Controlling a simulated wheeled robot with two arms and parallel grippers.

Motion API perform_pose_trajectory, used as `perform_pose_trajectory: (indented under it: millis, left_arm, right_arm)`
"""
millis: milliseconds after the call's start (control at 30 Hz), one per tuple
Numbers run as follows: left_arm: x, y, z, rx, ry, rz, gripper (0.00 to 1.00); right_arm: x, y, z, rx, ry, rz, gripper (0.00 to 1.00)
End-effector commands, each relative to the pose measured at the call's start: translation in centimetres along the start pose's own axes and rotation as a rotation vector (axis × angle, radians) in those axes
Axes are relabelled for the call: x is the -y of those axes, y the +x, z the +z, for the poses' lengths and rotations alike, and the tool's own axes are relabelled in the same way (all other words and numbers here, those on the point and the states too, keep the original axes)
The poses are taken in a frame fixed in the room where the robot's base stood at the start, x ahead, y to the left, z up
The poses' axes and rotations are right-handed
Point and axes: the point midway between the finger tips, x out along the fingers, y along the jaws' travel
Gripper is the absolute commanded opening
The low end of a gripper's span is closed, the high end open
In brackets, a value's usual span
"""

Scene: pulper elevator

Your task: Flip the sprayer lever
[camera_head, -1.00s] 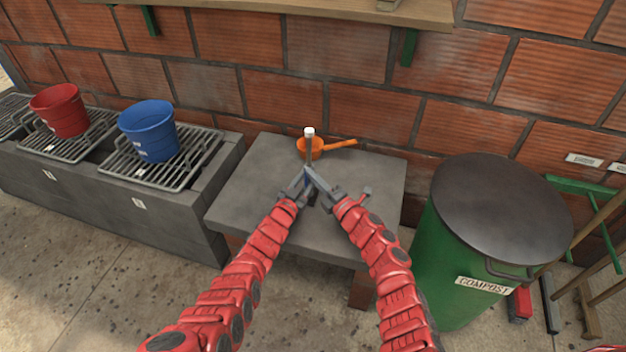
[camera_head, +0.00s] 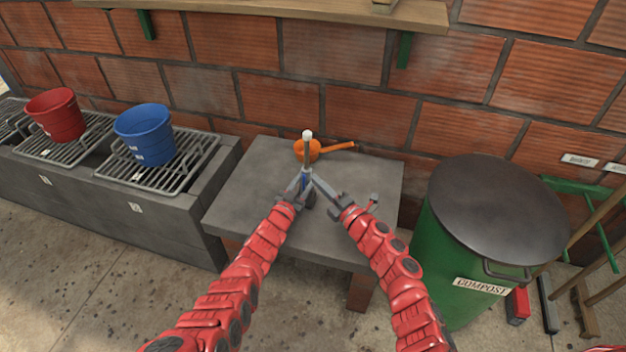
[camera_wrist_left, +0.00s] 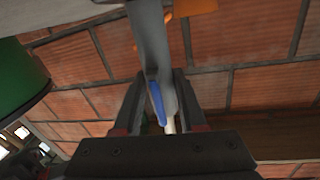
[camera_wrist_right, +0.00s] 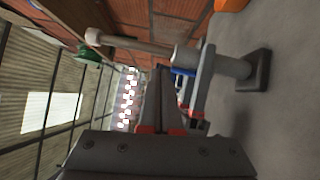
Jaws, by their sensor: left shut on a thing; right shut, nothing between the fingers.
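The sprayer (camera_head: 307,157) stands upright on the grey table, with a thin grey rod and a white knob on top. In the right wrist view its rod (camera_wrist_right: 140,45) runs sideways from a grey body (camera_wrist_right: 232,66) on a dark foot. My left gripper (camera_head: 303,183) is shut on the sprayer below the rod; a blue part (camera_wrist_left: 157,102) shows between its fingers in the left wrist view. My right gripper (camera_head: 316,181) is shut and empty, its tips close to the sprayer's right side; contact cannot be told. The fingers partly hide the sprayer's middle, and the lever is hard to make out.
The table (camera_head: 250,190) is mostly bare. An orange handled vessel (camera_head: 310,151) lies just behind the sprayer. A brick wall is behind and a wooden shelf (camera_head: 270,12) above. A green compost bin (camera_head: 465,245) stands right; blue (camera_head: 144,135) and red (camera_head: 56,115) buckets stand on grates left.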

Motion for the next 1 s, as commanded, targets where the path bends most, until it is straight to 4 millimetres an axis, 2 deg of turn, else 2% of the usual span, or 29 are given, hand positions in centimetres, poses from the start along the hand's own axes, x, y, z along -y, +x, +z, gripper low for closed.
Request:
perform_pose_trajectory:
  millis: [300,500,700,967,1000]
  left_arm:
    - [0.1,-0.1,0.3,0.006,0.001,-0.001,0.0]
    - [0.1,-0.1,0.3,0.006,0.001,-0.002,0.0]
    - [0.1,-0.1,0.3,0.006,0.002,-0.002,0.0]
    - [0.2,-0.1,0.3,0.006,0.002,-0.003,0.0]
    - [0.2,-0.1,0.3,0.006,0.002,-0.003,0.48]
  right_arm:
    - [-1.3,-5.9,0.1,-0.005,0.0,-0.004,0.0]
    - [-2.3,-9.0,0.3,-0.004,-0.001,-0.002,0.0]
    - [-2.7,-10.3,0.3,-0.004,0.002,0.0,0.0]
    - [-2.7,-10.3,0.3,-0.004,0.002,0.0,0.0]
    - [-2.7,-10.3,0.3,-0.004,0.002,0.0,0.0]
